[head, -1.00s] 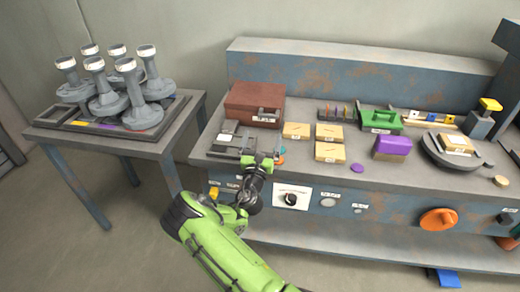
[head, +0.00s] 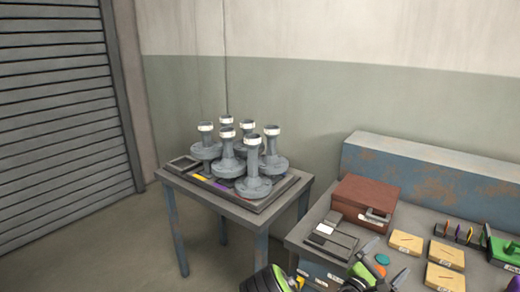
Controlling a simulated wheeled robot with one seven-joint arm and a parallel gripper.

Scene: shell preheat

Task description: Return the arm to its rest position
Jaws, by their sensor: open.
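My gripper (head: 387,261) shows at the bottom of the head view, at the front left of the workbench (head: 327,211). A teal disc (head: 382,259) and an orange disc (head: 380,270) show between or behind the fingers. Part of my green arm shows at the bottom edge. Most of the arm is out of the picture, so its full pose is hidden.
A side table (head: 181,182) holds a dark tray with several grey flared pieces (head: 252,187). A brown box (head: 365,199), a grey fixture (head: 330,241) and several tan blocks (head: 446,255) lie on the bench. Open floor (head: 110,255) lies left, before a shutter (head: 60,110).

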